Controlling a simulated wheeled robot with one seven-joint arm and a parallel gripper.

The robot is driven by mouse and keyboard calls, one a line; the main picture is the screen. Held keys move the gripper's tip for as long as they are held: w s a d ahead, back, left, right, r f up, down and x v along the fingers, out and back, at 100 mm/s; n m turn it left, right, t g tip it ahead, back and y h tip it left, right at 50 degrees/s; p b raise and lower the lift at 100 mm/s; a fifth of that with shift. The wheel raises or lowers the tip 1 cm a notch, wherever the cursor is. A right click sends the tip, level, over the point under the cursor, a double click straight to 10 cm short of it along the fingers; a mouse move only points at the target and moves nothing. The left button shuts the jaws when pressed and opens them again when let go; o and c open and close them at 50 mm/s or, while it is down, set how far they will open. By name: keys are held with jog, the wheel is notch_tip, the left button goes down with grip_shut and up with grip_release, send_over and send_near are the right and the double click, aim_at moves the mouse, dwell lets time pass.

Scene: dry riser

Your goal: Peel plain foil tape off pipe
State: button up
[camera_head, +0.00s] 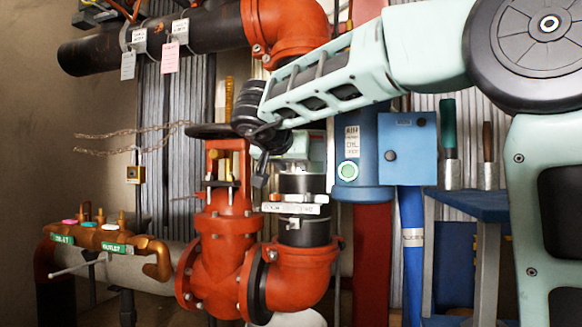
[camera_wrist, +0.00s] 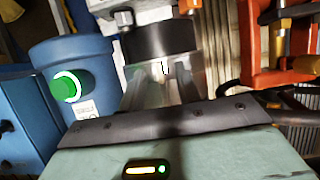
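The vertical pipe shows as a dark section (camera_head: 304,184) above a pale silver band with small marks (camera_head: 292,208), with more dark pipe below, over a red elbow. In the wrist view its dark collar (camera_wrist: 160,40) is just beyond my fingers. My gripper (camera_head: 296,165) is at the top of this pipe, at the end of my arm coming from the upper right. In the wrist view its grey fingers (camera_wrist: 162,75) are blurred and close together, with a bright patch between them. I cannot tell whether they hold anything. I cannot make out a tape edge.
A red valve (camera_head: 224,225) stands close left of the pipe, with a dark handwheel above. A blue cylinder with a green button (camera_head: 347,170) and a blue box (camera_head: 407,148) are to the right. A blue bench (camera_head: 470,205) stands further right. A manifold (camera_head: 105,243) is at lower left.

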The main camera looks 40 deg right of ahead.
jog(key=shift+c, duration=0.3)
grip_shut()
jog(key=shift+s+a, duration=0.1)
jog(key=shift+a, duration=0.05)
jog(key=shift+s+a+r+p, duration=0.1)
jog(key=shift+s+a+p, duration=0.5)
jog(key=shift+a, duration=0.2)
jog(key=s+a+p, duration=0.3)
jog(key=s+a, duration=0.1)
jog(key=a, duration=0.1)
jog(key=shift+s+a, duration=0.1)
dwell(0.5)
